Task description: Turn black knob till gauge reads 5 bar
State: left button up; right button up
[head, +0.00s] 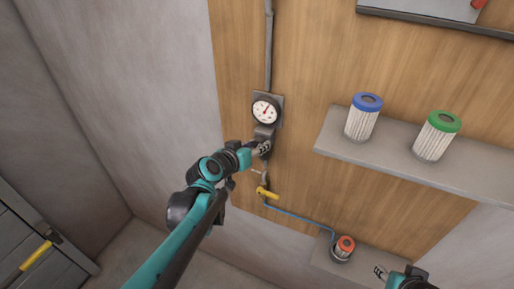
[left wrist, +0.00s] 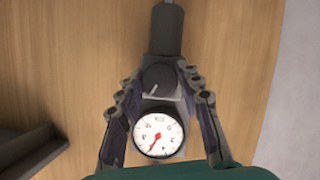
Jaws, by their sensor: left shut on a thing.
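The round white gauge (head: 265,110) with a red needle sits on a grey regulator on the wooden wall. In the head view its needle points up and slightly right; the digits are too small to read. In the left wrist view the gauge (left wrist: 158,135) appears turned over, its needle pointing down-left. The black knob (left wrist: 157,77) with a pale pointer line lies between the fingers of my left gripper (left wrist: 157,74), which is shut on it. In the head view my left gripper (head: 263,148) largely hides the knob. My right gripper (head: 380,272) is at the lower right, its opening unclear.
A yellow valve handle (head: 267,193) and a blue hose (head: 300,216) are below the regulator. A grey shelf (head: 330,145) holds a blue-topped filter (head: 363,117) and a green-topped filter (head: 436,136).

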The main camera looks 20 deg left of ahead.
pick_arm(q)
jog(key=shift+a+n+h+b, duration=0.1)
jog(key=shift+n+h+b, duration=0.5)
jog(key=shift+n, duration=0.3)
jog(key=o, duration=1.1)
jog(key=shift+o, duration=0.2)
jog(key=shift+s, duration=0.1)
jog(key=v, duration=1.1)
jog(key=shift+s, duration=0.4)
jog(key=shift+a, duration=0.15)
